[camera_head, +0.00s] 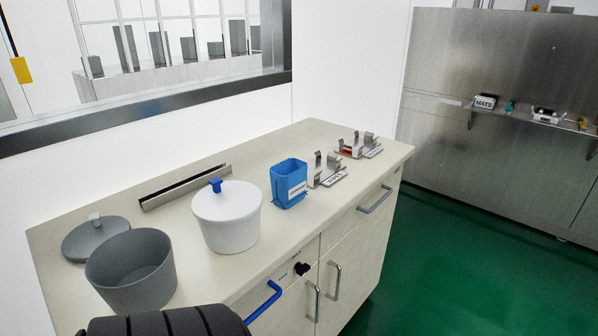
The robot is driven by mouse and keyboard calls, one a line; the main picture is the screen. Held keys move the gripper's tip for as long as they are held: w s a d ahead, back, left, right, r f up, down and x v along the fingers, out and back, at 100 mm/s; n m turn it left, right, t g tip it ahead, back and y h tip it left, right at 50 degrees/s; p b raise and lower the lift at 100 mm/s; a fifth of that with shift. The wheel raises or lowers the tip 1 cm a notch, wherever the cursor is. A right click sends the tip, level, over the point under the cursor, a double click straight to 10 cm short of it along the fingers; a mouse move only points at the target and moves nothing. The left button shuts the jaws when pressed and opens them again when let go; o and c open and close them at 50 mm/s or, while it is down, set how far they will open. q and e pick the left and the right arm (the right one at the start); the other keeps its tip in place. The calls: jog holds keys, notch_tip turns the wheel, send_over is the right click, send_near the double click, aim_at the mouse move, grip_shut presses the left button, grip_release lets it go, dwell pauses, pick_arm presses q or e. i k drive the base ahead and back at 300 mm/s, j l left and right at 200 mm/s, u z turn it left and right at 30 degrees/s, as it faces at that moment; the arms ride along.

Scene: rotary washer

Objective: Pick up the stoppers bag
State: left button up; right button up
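No bag can be clearly told as the stoppers bag. A blue open-topped, bag-like container (289,185) with a small white label stands upright on the counter, right of the white lidded pot. Its label is too small to read, and its inside is mostly hidden. Neither of my grippers is in view, and nothing is seen touching the blue container.
The pale counter (250,268) holds a grey pot (130,272), a grey lid (96,238), a white pot (228,220) with a blue knob, a metal rail (185,187) and metal holders (328,172). Handles (374,200) stick out in front. Green floor (450,265) is clear at right.

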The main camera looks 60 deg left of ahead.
aim_at(288, 178)
jog(key=i+j+u, duration=0.15)
jog(key=i+u, duration=0.25)
jog(key=i, duration=0.4)
jog(key=i+l+u, duration=0.1)
jog(key=i+u, duration=0.35)
jog(key=i, duration=0.3)
jog(key=i+u, duration=0.4)
jog(key=i+l+u, duration=0.15)
jog(key=u, duration=0.25)
jog(key=i+l+u, duration=0.25)
jog(key=u, duration=0.2)
jog(key=i+u, duration=0.1)
jog(key=u, duration=0.4)
jog(key=i+l+u, duration=0.1)
jog(key=u, duration=0.35)
jog(key=l+u, duration=0.2)
jog(key=u, duration=0.3)
jog(key=i+l+u, duration=0.1)
jog(key=u, duration=0.4)
jog(key=l+u, duration=0.25)
jog(key=u, duration=0.2)
